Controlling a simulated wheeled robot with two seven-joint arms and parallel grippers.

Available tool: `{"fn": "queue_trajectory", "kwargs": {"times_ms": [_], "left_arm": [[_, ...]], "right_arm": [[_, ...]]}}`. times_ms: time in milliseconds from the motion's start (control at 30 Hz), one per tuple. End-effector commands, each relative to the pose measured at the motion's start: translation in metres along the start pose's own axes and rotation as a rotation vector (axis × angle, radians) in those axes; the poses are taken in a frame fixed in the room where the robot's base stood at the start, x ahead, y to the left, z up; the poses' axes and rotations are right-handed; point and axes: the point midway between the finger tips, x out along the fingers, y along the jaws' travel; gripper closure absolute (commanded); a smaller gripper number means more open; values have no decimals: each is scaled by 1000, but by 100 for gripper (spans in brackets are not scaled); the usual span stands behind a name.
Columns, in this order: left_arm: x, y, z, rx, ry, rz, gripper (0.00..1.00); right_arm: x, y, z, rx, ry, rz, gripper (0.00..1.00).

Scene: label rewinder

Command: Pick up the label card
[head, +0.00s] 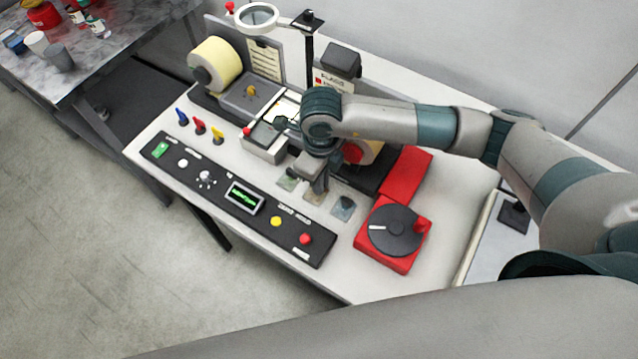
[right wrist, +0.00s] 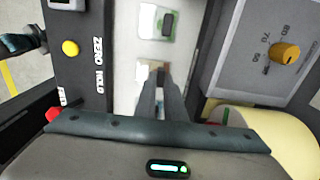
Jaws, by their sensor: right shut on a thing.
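Three small label cards lie in a row on the white bench in front of the machine. A greenish card (head: 288,183) is on the left, a tan card (head: 314,197) in the middle, and a grey-blue card (head: 343,208) on the right. My right gripper (head: 320,187) points down over the middle card. In the right wrist view its fingers (right wrist: 160,88) are close together at the tan card (right wrist: 143,72) and shut on it, hiding part of it. The greenish card (right wrist: 152,22), with a dark raised piece, lies clear of the fingers. My left gripper is not seen.
A black control panel (head: 225,188) runs along the bench's front edge. A red base with a black disc (head: 395,232) stands to the right. The rewinder with a cream label roll (head: 218,62) is behind, and a magnifier (head: 258,14) rises above it.

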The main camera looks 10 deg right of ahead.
Motion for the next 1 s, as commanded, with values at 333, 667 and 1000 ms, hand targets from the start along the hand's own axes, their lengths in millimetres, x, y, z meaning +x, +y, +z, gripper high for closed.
{"fn": "queue_trajectory", "kwargs": {"times_ms": [333,667,1000], "left_arm": [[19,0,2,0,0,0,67],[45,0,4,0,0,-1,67],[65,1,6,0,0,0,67]], "right_arm": [[-22,0,1,-2,-5,-2,100],[-60,12,-38,-4,-4,-1,100],[-96,28,-93,-3,-3,-3,100]]}}
